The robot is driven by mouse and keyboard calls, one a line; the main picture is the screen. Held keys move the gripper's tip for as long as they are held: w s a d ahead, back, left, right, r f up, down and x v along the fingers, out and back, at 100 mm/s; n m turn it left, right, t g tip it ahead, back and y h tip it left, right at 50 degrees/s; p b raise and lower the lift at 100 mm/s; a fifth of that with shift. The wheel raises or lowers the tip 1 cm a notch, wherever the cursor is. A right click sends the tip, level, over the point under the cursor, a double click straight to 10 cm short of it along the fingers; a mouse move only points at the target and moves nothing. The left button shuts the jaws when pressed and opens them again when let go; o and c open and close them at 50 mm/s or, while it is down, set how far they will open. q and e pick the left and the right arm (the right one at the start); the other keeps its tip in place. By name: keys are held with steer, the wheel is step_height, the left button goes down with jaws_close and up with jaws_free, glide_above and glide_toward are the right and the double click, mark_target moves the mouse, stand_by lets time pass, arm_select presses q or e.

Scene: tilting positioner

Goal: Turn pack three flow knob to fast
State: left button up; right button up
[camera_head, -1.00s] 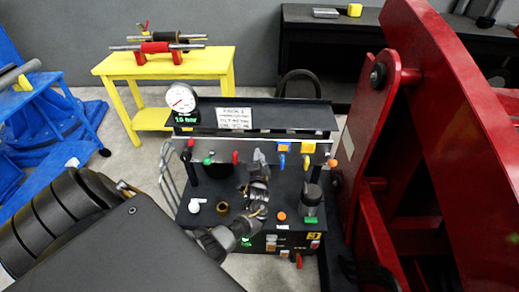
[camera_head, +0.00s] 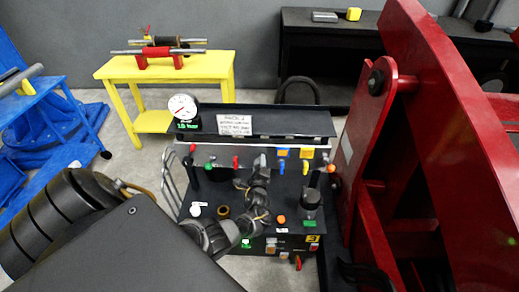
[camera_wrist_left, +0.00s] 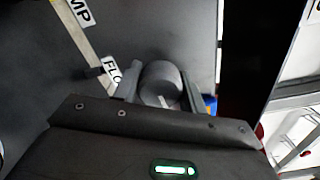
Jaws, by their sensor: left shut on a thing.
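The pack (camera_head: 270,218) is a dark unit with a gauge, a rail of coloured levers and a yellow "3" label (camera_head: 312,239) on its front. My left gripper (camera_head: 260,162) is at the lever panel, between a red lever and a blue-and-yellow one. In the left wrist view the gripper (camera_wrist_left: 168,88) is shut on a grey round knob (camera_wrist_left: 160,80) with a pale mark on its face. A partly hidden label (camera_wrist_left: 112,72) starting "FLO" is beside it. In the head view the gripper hides the knob. My right gripper is not in view.
The gauge (camera_head: 183,107) has a green readout too small to read surely. A grey cylinder (camera_head: 310,196) stands on the pack's right. A large red machine (camera_head: 400,150) is close on the right. A yellow table (camera_head: 165,68) is behind on the left.

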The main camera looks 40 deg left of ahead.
arm_select(q)
steer(key=shift+m, duration=0.4)
steer(key=o, duration=1)
steer(key=shift+c, duration=0.2)
steer(key=shift+s+d, duration=0.2)
steer(key=shift+s, duration=0.05)
steer(key=p+v, duration=0.1)
steer(key=v, duration=0.9)
steer(key=shift+p, duration=0.35)
steer(key=shift+d, duration=0.1)
